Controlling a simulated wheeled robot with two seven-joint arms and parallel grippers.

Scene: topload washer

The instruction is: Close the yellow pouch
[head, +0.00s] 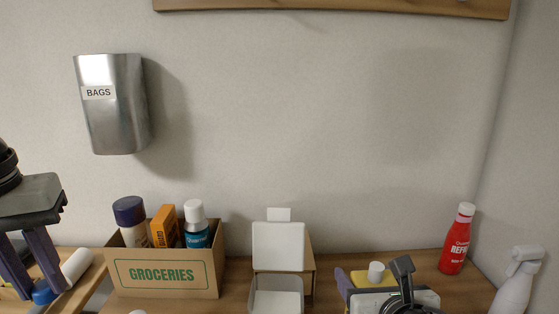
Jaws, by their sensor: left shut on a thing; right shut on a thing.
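The yellow pouch (359,277) lies on the counter right of centre, mostly hidden behind my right gripper (366,289). A white cap (376,271) shows at the pouch. A purple finger of the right gripper is at its left side; the grip itself is hidden, but it appears to hold the pouch. My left gripper (40,288) points down at the far left. A blue piece (44,292) shows between its purple fingers, and it appears shut on that piece. Whether the blue piece belongs to the white cylinder beside it is unclear.
A GROCERIES box (167,275) with several containers stands left of centre. A grey bin with raised white lid (278,246) stands in the middle. A red bottle (457,240) and a white spray bottle (516,285) stand right. A metal BAGS holder (112,115) hangs on the wall.

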